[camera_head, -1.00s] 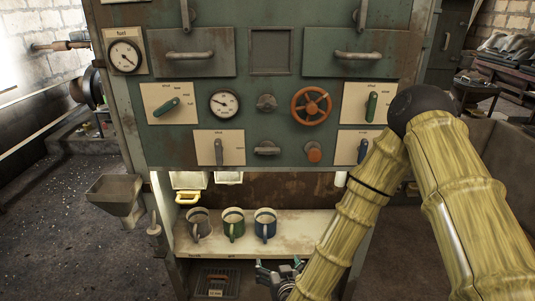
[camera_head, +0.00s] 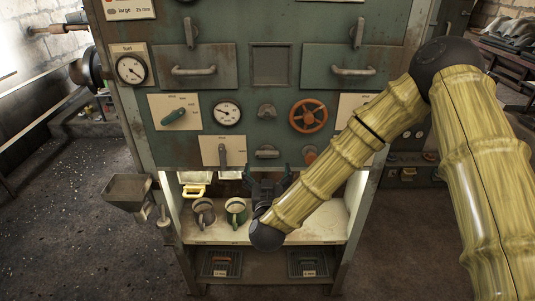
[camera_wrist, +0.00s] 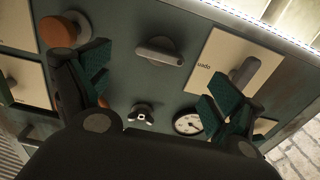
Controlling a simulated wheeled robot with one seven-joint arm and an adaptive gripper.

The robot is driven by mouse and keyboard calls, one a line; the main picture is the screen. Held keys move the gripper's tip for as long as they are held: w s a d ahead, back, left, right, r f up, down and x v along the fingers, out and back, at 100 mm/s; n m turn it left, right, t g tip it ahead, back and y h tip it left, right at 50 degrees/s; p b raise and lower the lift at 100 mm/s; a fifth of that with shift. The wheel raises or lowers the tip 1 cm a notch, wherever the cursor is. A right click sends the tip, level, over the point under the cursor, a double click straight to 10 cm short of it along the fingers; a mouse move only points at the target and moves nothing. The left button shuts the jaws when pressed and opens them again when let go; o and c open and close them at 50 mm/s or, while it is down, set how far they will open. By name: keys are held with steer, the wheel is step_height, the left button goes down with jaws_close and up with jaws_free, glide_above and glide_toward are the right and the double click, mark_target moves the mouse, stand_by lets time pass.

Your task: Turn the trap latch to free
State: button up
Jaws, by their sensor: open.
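No label naming the trap latch can be read, so I cannot tell for certain which control it is. A grey oblong turn handle (camera_head: 267,152) sits on the green panel, lying about level; it also shows in the wrist view (camera_wrist: 160,52). Left of it, a pale plate carries a grey lever (camera_head: 222,153) pointing up; its plate reads "open", upside down, in the wrist view (camera_wrist: 245,73). My gripper (camera_head: 268,172) is open and empty, just below the oblong handle. In the wrist view my spread fingers (camera_wrist: 153,90) lie either side of it, apart from it.
A red-orange knob (camera_head: 310,156) is right of the oblong handle, partly behind my arm. A gauge (camera_head: 227,113), grey knob (camera_head: 266,111) and orange handwheel (camera_head: 309,116) are above. A shelf (camera_head: 216,236) below holds a grey mug (camera_head: 203,211) and green mug (camera_head: 236,208).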

mark_target(267, 156)
steer(key=w+p, duration=0.2)
steer(key=w, duration=0.5)
steer(key=shift+w, duration=0.4)
steer(key=c, duration=1.1)
